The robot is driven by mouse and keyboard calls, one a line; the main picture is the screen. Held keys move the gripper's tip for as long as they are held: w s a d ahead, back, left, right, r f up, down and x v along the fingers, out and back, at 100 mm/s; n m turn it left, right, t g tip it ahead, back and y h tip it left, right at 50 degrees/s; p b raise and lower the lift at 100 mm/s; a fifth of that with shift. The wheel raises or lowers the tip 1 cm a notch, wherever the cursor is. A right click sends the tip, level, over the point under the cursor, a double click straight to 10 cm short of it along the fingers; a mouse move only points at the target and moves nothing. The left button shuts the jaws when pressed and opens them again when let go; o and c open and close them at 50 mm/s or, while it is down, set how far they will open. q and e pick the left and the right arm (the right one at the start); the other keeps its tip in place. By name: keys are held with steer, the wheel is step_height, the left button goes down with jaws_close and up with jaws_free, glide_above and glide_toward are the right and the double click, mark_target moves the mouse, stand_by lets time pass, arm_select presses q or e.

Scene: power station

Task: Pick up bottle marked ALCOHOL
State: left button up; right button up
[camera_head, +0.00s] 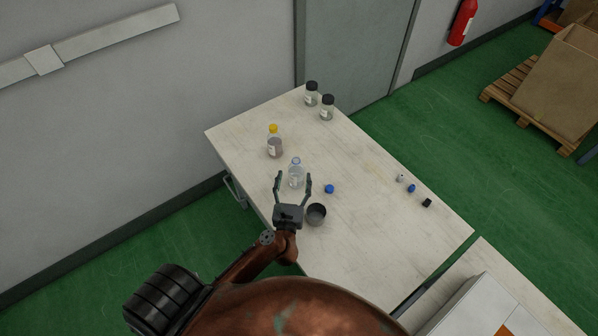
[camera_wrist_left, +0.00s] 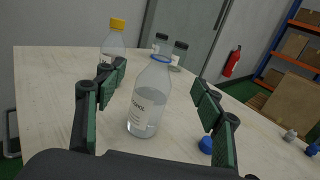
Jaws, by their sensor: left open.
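The clear bottle marked ALCOHOL (camera_head: 296,170) stands upright and uncapped on the table (camera_head: 345,240). In the left wrist view the bottle (camera_wrist_left: 148,100) has a blue neck ring and a white label, partly readable. My left gripper (camera_head: 293,178) is open, with its fingers pointing at the bottle, one on each side. In the left wrist view the fingers (camera_wrist_left: 160,88) are apart and the bottle stands between them, nearer the left finger; I cannot tell whether they touch it. My right gripper is not in view.
A yellow-capped bottle (camera_head: 274,146) stands behind left. Two black-capped jars (camera_head: 311,94) (camera_head: 327,107) stand at the far end. A dark cup (camera_head: 316,214) is right beside my gripper, and a blue cap (camera_head: 329,188) lies nearby. Small caps (camera_head: 411,188) lie at the right edge.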

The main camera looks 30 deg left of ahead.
mark_target(295, 177)
arm_select(q)
step_height(295, 177, down, 6)
steer(key=shift+r+b, duration=0.15)
steer(key=shift+b, duration=0.7)
steer(key=shift+w+a, duration=0.35)
steer(key=shift+w, duration=0.3)
steer(key=x, duration=0.6)
arm_select(e)
steer(key=shift+s+d+f, duration=0.15)
steer(key=shift+s+f, duration=0.1)
steer(key=shift+f, duration=0.35)
steer(key=shift+s+d+f, duration=0.15)
steer(key=shift+s+f, duration=0.05)
steer(key=shift+f, duration=0.35)
arm_select(q)
steer(key=shift+c, duration=0.5)
steer(key=c, duration=1.2)
steer(key=shift+c, duration=0.6)
arm_select(e)
steer(key=shift+a, duration=0.2)
arm_select(q)
steer(key=shift+r, duration=0.25)
arm_select(e)
steer(key=shift+r, duration=0.1)
